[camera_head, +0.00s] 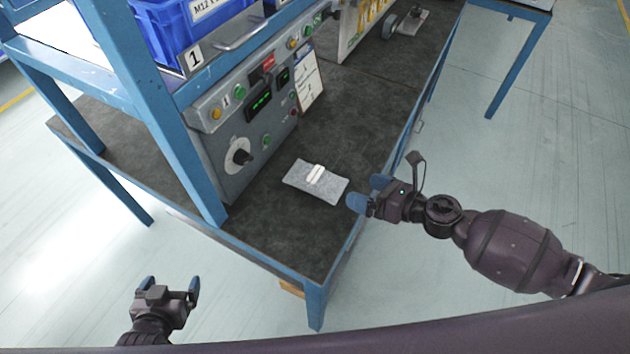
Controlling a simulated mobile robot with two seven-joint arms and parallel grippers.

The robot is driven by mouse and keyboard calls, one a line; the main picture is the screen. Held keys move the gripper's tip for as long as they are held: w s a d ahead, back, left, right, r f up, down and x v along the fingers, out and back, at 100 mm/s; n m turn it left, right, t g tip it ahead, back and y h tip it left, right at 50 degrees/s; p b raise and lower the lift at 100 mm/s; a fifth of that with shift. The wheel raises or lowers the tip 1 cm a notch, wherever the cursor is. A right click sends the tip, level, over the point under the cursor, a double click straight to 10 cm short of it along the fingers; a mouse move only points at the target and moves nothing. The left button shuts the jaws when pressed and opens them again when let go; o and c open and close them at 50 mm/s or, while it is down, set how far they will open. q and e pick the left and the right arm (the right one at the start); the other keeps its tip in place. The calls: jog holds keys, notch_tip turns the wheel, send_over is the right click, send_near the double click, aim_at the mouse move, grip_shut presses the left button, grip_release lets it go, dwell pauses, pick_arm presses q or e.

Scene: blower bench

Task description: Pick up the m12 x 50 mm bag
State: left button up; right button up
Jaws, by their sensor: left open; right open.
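A grey flat bag (301,187) with a white label strip lies on the dark bench top (270,225), in front of the control panel. I cannot read its label, so I cannot tell whether it is the M12 x 50 mm bag. My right gripper (366,191) is open and empty, just right of the bag near the bench edge, its blue fingertips pointing left. My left gripper (170,284) is open and empty at the lower left, off the bench and over the floor.
A blue bin (180,30) labelled M12 sits on the shelf above the control panel (245,120). A blue frame post (165,125) stands left of the panel. A caster (390,27) and plate are at the back. Bench top around the bag is clear.

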aim_at(340, 189)
jog(key=w+f+n, duration=0.1)
jog(key=n, duration=0.1)
jog(key=w+a+f+n+g, duration=0.1)
jog(key=n, duration=0.1)
jog(key=w+a+f+n+g, duration=0.1)
jog(key=shift+w+a+f+n, duration=0.2)
jog(key=shift+w+f+n, duration=0.1)
jog(key=shift+f+n, duration=0.1)
jog(key=x, duration=0.2)
jog(key=f+x, duration=0.1)
jog(key=x, duration=0.1)
jog(key=shift+s+b, duration=0.15)
jog(key=shift+b, duration=0.25)
jog(key=shift+w+a+f, duration=0.2)
jog(key=shift+w+a, duration=0.1)
jog(key=shift+a, duration=0.2)
jog(key=shift+c, duration=0.3)
jog(key=c, duration=0.7)
jog(key=shift+c, duration=1)
